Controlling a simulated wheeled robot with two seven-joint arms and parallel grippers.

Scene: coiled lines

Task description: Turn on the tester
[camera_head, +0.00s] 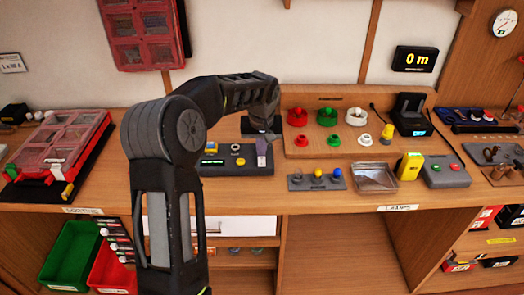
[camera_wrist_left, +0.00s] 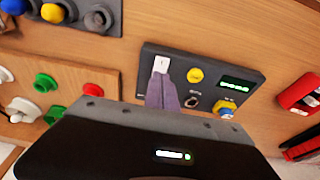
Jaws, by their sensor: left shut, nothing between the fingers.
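The tester is a dark box (camera_head: 222,171) on the bench in the head view, with a lit green display (camera_head: 212,162) and a yellow knob. In the left wrist view the tester (camera_wrist_left: 212,86) shows a white switch (camera_wrist_left: 168,70), a yellow button (camera_wrist_left: 195,75), a small metal toggle (camera_wrist_left: 192,102) and the green display (camera_wrist_left: 235,85). My left gripper (camera_head: 262,150) is shut and empty, over the tester's right end. In the wrist view its purple-grey fingertips (camera_wrist_left: 161,68) are at the white switch; contact cannot be told. My right gripper is not in view.
Right of the tester lie a grey panel with coloured knobs (camera_head: 296,185), a metal tray (camera_head: 374,178) and a yellow device (camera_head: 409,166). A red-framed case (camera_head: 60,145) is far left. Bare bench lies in front.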

